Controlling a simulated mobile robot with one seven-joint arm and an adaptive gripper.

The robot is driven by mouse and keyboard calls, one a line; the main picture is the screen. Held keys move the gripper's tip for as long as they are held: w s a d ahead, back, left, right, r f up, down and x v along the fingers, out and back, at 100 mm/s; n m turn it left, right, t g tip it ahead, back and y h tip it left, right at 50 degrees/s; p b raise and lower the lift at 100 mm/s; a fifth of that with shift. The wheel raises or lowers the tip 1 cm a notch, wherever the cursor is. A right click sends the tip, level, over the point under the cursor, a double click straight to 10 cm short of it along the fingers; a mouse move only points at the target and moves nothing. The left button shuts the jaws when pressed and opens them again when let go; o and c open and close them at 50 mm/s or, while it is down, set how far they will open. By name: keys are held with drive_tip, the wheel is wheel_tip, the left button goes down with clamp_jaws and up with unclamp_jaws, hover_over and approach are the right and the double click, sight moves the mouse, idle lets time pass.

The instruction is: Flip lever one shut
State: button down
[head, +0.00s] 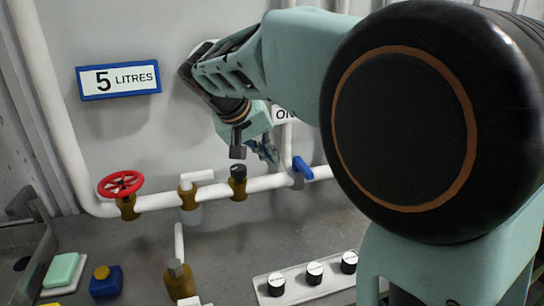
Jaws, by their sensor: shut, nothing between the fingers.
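A blue lever (301,168) sits on the white pipe right of centre, below a sign (284,114) whose visible letters read "ON"; my arm covers part of the sign. A white lever (198,177) lies roughly level across a brass valve (188,197) further left. I cannot tell for certain from labels which is lever one. My gripper (268,155) is shut and empty, pointing down just left of the blue lever and above the pipe. Its fingertips are small and partly hidden, and I cannot tell whether they touch anything.
A red handwheel (120,184) and a black knob (238,172) stand on the same pipe. A "5 LITRES" sign (119,79) hangs on the wall. In front are a white panel with black knobs (314,273), a brass valve (179,280) and a blue box (106,283).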

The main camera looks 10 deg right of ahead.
sight(302, 170)
drive_tip(key=w+d+f, duration=0.5)
drive_tip(key=d+f, duration=0.2)
drive_tip(key=shift+d+f, duration=0.15)
drive_tip(key=shift+d, duration=0.1)
